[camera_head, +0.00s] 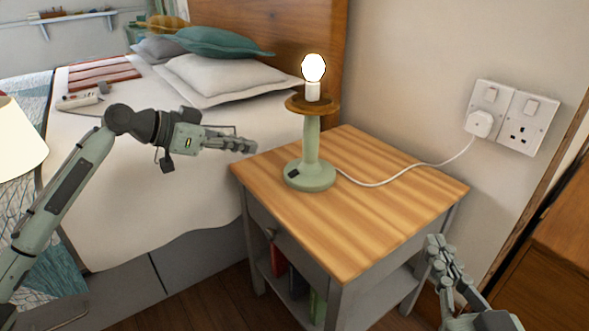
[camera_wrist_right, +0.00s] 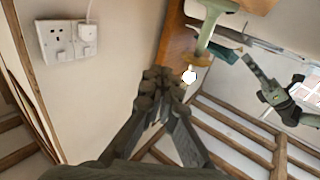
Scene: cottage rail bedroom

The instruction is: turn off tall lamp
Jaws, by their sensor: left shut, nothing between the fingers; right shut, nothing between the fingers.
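The tall lamp (camera_head: 312,148) stands upright on the wooden nightstand (camera_head: 400,185). It has a green stem and base, a wooden disc and a bare, glowing bulb (camera_head: 313,68). A small dark switch (camera_head: 294,174) shows on its base. A white cord (camera_head: 400,180) runs to a plug (camera_head: 479,124) in the wall socket (camera_head: 512,116). My left gripper (camera_head: 252,147) is shut and empty, left of the lamp and apart from it. My right gripper (camera_head: 436,243) is shut and empty near the nightstand's right edge. The lamp (camera_wrist_right: 208,28) appears inverted in the right wrist view, beyond my right gripper (camera_wrist_right: 163,74).
A bed with pillows (camera_head: 225,75) lies behind and left of the nightstand. A cream shade-like object (camera_head: 15,140) is at the far left. The nightstand top is clear apart from lamp and cord. A wooden cabinet (camera_head: 555,255) stands at the right.

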